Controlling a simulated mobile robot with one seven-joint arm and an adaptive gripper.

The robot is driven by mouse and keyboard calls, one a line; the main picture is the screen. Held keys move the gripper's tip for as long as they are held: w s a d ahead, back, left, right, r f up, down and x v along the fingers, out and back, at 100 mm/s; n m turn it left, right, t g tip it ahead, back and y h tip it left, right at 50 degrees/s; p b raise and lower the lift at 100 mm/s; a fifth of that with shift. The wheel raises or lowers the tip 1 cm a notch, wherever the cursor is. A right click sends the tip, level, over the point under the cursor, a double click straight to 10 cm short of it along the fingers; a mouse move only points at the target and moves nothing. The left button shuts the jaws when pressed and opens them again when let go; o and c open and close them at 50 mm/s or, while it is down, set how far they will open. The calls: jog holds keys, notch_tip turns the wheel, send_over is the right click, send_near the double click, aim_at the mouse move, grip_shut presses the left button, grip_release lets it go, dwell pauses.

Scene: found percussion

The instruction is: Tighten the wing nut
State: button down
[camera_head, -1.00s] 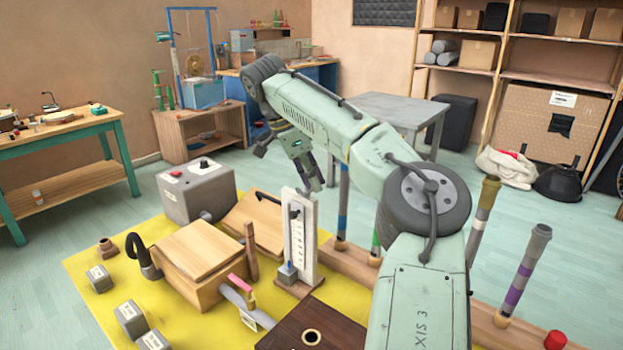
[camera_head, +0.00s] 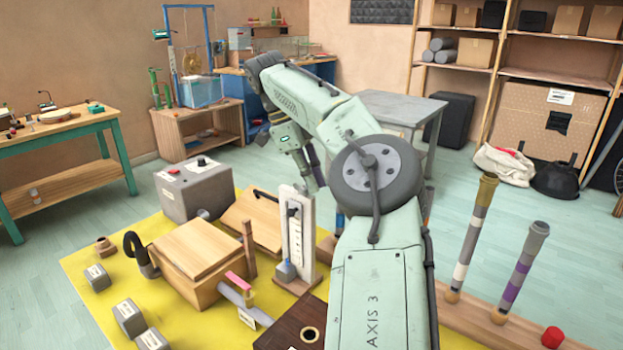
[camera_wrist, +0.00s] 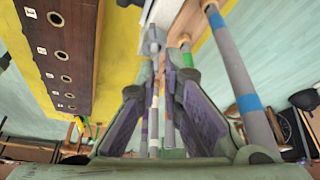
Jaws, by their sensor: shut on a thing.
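I cannot make out the wing nut for certain in either view. My gripper (camera_head: 306,172) points down behind the white gauge stand (camera_head: 297,232) in the head view. In the wrist view my gripper (camera_wrist: 155,85) has its purple-padded fingers close together around a slim grey part (camera_wrist: 153,45). The fingers hide much of that part, and I cannot tell what it is. Banded grey tubes show between and beyond the fingers. A tube with a blue band (camera_wrist: 236,80) stands just right of the fingers.
A wooden base holds upright tubes (camera_head: 473,235), (camera_head: 523,262) at the right, with a red cap (camera_head: 553,338) near its end. A dark board with holes (camera_wrist: 58,50) lies left in the wrist view. A wooden box (camera_head: 200,262) and a grey box (camera_head: 195,188) stand on the yellow mat (camera_head: 85,265).

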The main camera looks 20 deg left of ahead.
jog(key=shift+d+f, duration=0.1)
jog(key=shift+d, duration=0.15)
jog(key=shift+s+m+g, duration=0.15)
jog(key=shift+m+g, duration=0.25)
jog(key=shift+m, duration=0.5)
jog(key=c, duration=1.8)
grip_release()
jog(key=shift+o, duration=0.7)
jog(key=shift+a, duration=0.1)
